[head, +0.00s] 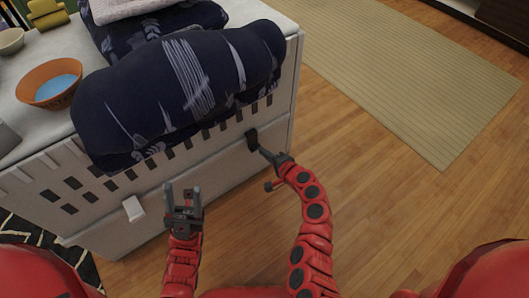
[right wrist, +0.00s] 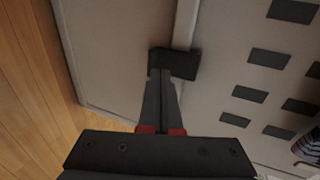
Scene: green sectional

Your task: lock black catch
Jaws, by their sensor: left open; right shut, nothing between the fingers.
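The black catch (head: 252,140) is on the front side of a white crate-like box (head: 220,160), towards its right end. In the right wrist view the black catch (right wrist: 176,64) lies across a ridge on the pale wall. My right gripper (head: 266,153) is shut and empty, its fingertips (right wrist: 160,74) at the catch, overlapping its edge; I cannot tell whether they press on it. A white catch (head: 133,208) is on the same side, further left. My left gripper (head: 183,194) is open and empty, in front of the box, right of the white catch.
A dark blue patterned cloth (head: 170,95) bulges over the box's top edge. An orange bowl (head: 50,84) with blue inside stands on the top at left. Wooden floor (head: 370,190) is clear at right, with a beige rug (head: 410,80) beyond.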

